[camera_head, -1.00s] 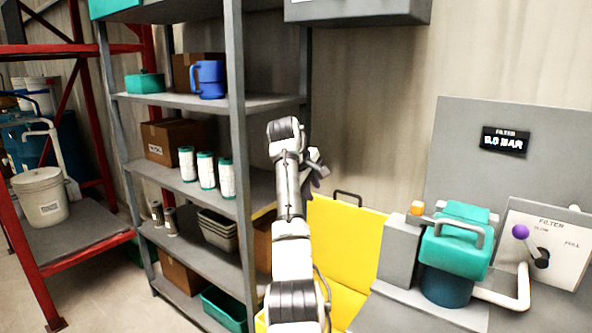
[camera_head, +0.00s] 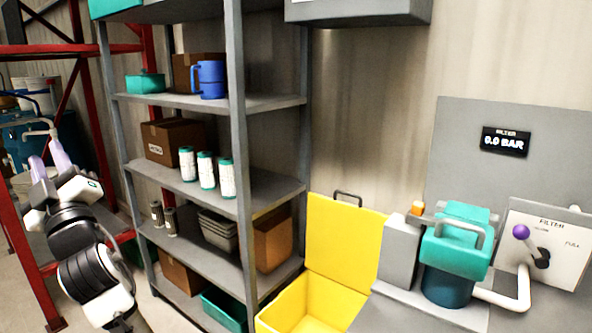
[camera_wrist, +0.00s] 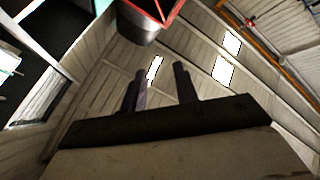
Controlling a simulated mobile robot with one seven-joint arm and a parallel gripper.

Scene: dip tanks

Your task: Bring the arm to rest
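My gripper (camera_head: 47,163) is at the far left of the head view, raised, with its two pale purple-grey fingers pointing up. It is in front of the red rack and left of the grey shelf. In the wrist view my gripper's fingers (camera_wrist: 160,84) stand apart with nothing between them. That view faces up towards the roof and walls. My arm is folded to the left, clear of the filter bench.
A grey shelf (camera_head: 238,130) carries filter cartridges (camera_head: 205,170), boxes and a blue jug (camera_head: 209,79). A yellow bin (camera_head: 345,240) stands with its lid up. The teal-lidded filter housing (camera_head: 455,245) and a purple-knobbed lever (camera_head: 521,231) are at the right. A red rack (camera_head: 30,250) is close behind my gripper.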

